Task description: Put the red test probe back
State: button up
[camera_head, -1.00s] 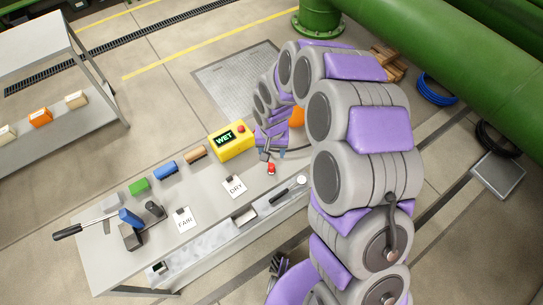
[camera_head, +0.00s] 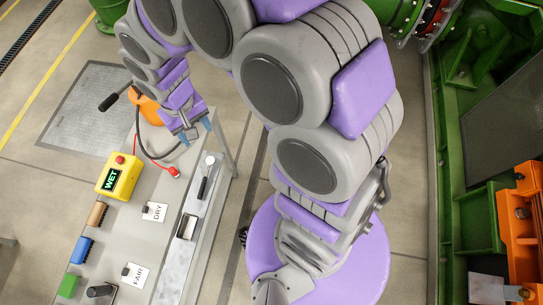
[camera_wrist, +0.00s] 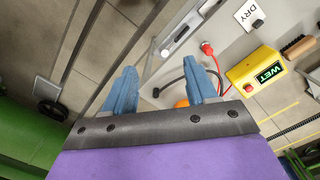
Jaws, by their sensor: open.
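The red test probe (camera_head: 174,171) lies on the grey bench beside the yellow meter box (camera_head: 118,178), whose display reads WET. A red cable runs toward it. In the wrist view the red probe (camera_wrist: 207,47) lies beyond the right finger, with the yellow box (camera_wrist: 258,75) further right. My gripper (camera_head: 198,128) is open and empty, past the bench end and apart from the probe. Its blue fingers also show in the wrist view (camera_wrist: 159,66). A black cable curves from near the box past my gripper. The probe's holder cannot be made out.
DRY (camera_head: 154,212) and FAIR (camera_head: 127,276) cards lie on the bench. A brown brush (camera_head: 97,214), blue block (camera_head: 82,250) and green block (camera_head: 68,286) line its left side. An orange rounded object (camera_head: 147,108) is partly behind my arm. Open floor lies right of the bench.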

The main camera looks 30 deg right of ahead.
jog(key=s+d+r, duration=0.3)
jog(key=s+d, duration=0.1)
jog(key=s, duration=0.3)
jog(key=s+d+r+m, duration=0.1)
jog(key=s+d+r, duration=0.2)
jog(key=s+d, duration=0.2)
jog(key=s+d+r+m+g, duration=0.1)
jog(key=s+d+r, duration=0.2)
jog(key=s, duration=0.6)
jog(key=shift+s+d+r, duration=0.15)
jog(key=shift+s+d, duration=0.05)
jog(key=shift+d, duration=0.6)
